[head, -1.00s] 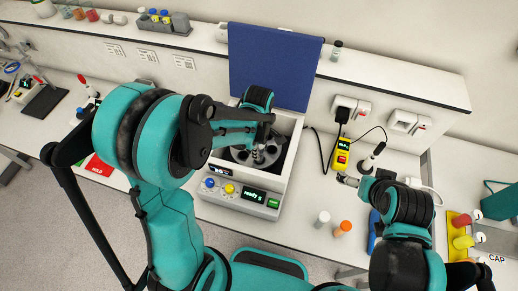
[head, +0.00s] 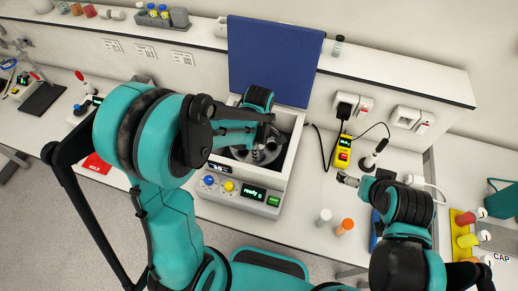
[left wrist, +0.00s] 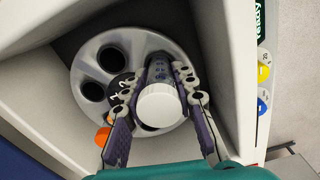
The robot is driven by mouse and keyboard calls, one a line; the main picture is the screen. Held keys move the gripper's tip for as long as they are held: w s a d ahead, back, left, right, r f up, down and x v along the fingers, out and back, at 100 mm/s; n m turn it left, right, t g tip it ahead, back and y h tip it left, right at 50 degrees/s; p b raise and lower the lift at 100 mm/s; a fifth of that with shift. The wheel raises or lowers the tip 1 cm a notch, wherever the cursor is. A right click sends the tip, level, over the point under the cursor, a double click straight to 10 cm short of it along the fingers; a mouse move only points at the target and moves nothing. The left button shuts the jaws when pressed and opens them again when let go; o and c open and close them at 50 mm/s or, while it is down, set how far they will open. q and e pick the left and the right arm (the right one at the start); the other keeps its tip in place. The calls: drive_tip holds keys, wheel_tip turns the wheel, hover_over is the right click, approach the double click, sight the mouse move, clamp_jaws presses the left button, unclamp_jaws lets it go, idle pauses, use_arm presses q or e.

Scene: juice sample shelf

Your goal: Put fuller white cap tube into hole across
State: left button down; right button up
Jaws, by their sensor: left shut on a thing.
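The centrifuge (head: 240,196) stands open in the middle of the head view, its blue lid (head: 270,60) raised. Its grey rotor (left wrist: 112,42) shows several holes in the left wrist view; two at the upper left are open and empty. My left gripper (head: 258,153) reaches into the bowl. In the left wrist view the left gripper (left wrist: 165,85) is shut on a white cap tube (left wrist: 158,103), held over the rotor's right side. The tube's lower end is hidden, so I cannot tell whether it is in a hole. An orange cap (left wrist: 103,136) shows at the rotor's lower left. My right gripper (head: 347,180) is right of the centrifuge; its jaws are unclear.
Another white cap tube (head: 324,215) and an orange cap tube (head: 345,226) stand on the bench right of the centrifuge. A yellow device (head: 342,152) with a cable lies behind them. High walls surround the rotor.

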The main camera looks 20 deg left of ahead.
use_arm(q)
drive_tip(key=shift+f+b, duration=0.7)
drive_tip(key=shift+b, duration=0.1)
idle(0.5)
drive_tip(key=shift+r, duration=0.1)
drive_tip(key=shift+r+p, duration=1.75)
drive_tip(key=shift+r, duration=0.55)
drive_tip(key=shift+b, duration=0.3)
drive_tip(key=shift+f+b, duration=2.25)
drive_tip(key=shift+f, duration=0.15)
drive_tip(key=shift+r, duration=0.15)
drive_tip(key=shift+r+p, duration=1.75)
drive_tip(key=shift+r, duration=0.5)
